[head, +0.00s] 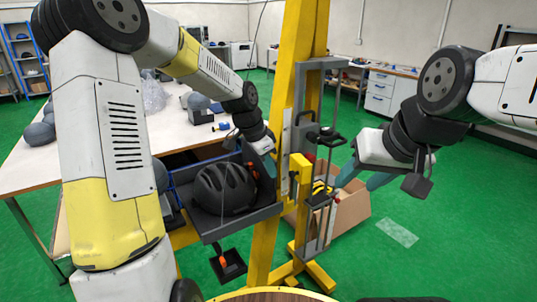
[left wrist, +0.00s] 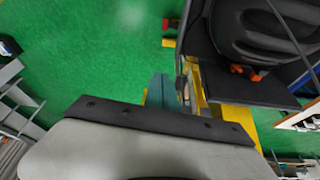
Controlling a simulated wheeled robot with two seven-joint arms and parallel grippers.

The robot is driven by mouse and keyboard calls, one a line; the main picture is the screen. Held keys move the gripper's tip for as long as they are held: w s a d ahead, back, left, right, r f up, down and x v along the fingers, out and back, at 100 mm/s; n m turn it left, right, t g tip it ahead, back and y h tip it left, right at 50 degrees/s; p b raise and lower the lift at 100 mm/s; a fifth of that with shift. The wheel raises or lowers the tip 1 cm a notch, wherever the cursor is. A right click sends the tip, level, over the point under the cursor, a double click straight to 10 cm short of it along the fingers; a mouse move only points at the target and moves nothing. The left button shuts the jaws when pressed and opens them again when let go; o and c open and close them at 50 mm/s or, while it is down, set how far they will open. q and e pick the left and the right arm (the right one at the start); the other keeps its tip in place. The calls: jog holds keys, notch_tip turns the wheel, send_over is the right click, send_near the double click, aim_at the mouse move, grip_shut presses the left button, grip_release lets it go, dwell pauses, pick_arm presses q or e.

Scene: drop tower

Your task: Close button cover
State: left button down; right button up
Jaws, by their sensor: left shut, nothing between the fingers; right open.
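The yellow drop tower (head: 303,60) stands in the middle of the head view. My left gripper (head: 270,166) is shut and empty, close to the left side of the tower post, above the tray's right end. Its teal fingers (left wrist: 163,90) point at the yellow post in the left wrist view. A yellow bracket-like part (head: 300,170) sits on the tower just right of this gripper. I cannot make out the button or its cover clearly; the gripper and post may hide them. My right gripper (head: 362,180) is open and empty, right of the tower, over a cardboard box.
A black helmet (head: 224,189) lies in a dark tray (head: 250,218) left of the post; the helmet (left wrist: 265,30) also shows in the left wrist view. The cardboard box (head: 350,212) stands on the floor. A white table (head: 110,140) is at left. Green floor is free at right.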

aim_at(296, 169)
pick_arm(q)
jog(key=shift+w+d+f, duration=0.3)
jog(key=shift+w+d, duration=0.05)
jog(key=shift+d, duration=0.3)
jog(key=shift+w+d+f, duration=0.3)
jog(key=shift+w+d, duration=0.1)
jog(key=shift+d, duration=0.3)
jog(key=shift+w+d+f, duration=0.3)
jog(key=shift+w+d, duration=0.05)
jog(key=shift+d, duration=0.3)
